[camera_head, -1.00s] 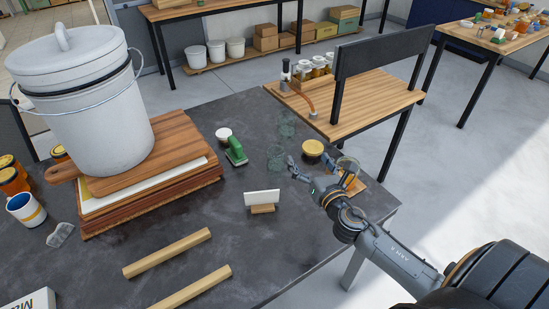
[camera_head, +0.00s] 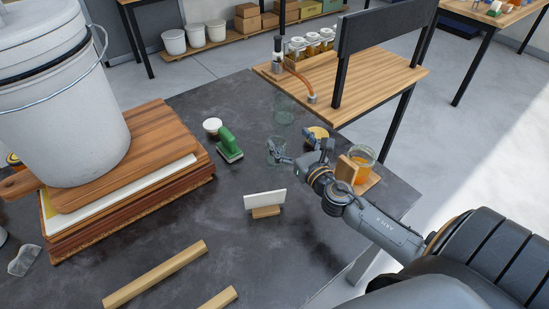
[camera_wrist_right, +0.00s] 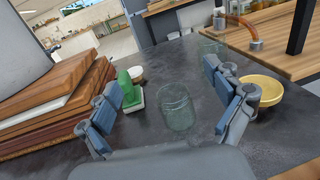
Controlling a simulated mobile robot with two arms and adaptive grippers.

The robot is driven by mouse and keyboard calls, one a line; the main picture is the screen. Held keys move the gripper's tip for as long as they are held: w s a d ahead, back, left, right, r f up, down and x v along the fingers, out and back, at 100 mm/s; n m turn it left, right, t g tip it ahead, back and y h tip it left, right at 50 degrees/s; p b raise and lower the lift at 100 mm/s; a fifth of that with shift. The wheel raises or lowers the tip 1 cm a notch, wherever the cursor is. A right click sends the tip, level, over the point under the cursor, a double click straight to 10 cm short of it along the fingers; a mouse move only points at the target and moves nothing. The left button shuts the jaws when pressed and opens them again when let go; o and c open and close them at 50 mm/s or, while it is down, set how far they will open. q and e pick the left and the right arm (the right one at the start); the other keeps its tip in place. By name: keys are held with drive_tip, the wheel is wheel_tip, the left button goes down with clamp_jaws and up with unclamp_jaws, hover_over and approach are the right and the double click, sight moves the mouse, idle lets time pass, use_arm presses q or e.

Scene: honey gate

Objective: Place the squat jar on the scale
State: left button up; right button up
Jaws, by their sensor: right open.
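A short clear glass jar (camera_head: 275,146), which looks like the squat jar, stands upright on the dark table. It also shows in the right wrist view (camera_wrist_right: 176,106), between and beyond my open fingers. My right gripper (camera_head: 301,152) is open and empty; in the head view one fingertip overlaps the jar's lower edge, and I cannot tell if they touch. A second clear glass jar (camera_head: 284,109) stands farther back. A round yellow-topped item (camera_head: 318,132) is partly hidden behind the gripper. I cannot tell which object is the scale. My left gripper is out of view.
A green-handled tool (camera_head: 229,147) and a white-topped item (camera_head: 212,125) stand left of the jar. A white card (camera_head: 265,199) stands in front. An amber-filled glass jar (camera_head: 364,156) is beside my right wrist. A bucket (camera_head: 65,105) on stacked boards blocks the left.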

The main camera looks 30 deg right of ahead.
drive_tip(key=f+b, duration=0.7)
drive_tip(key=f, duration=0.4)
drive_tip(key=shift+w, duration=0.2)
drive_tip(key=shift+w+r+p, duration=0.35)
drive_tip(key=shift+w+r, duration=0.05)
drive_tip(key=shift+w+d+f, duration=0.1)
drive_tip(key=shift+w+f, duration=0.05)
drive_tip(key=shift+w, duration=0.35)
drive_tip(key=w, duration=0.5)
drive_tip(key=shift+w+d, duration=0.25)
drive_tip(key=shift+w, duration=0.1)
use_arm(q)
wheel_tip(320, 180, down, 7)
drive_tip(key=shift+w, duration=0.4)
use_arm(e)
drive_tip(key=c, duration=1.5)
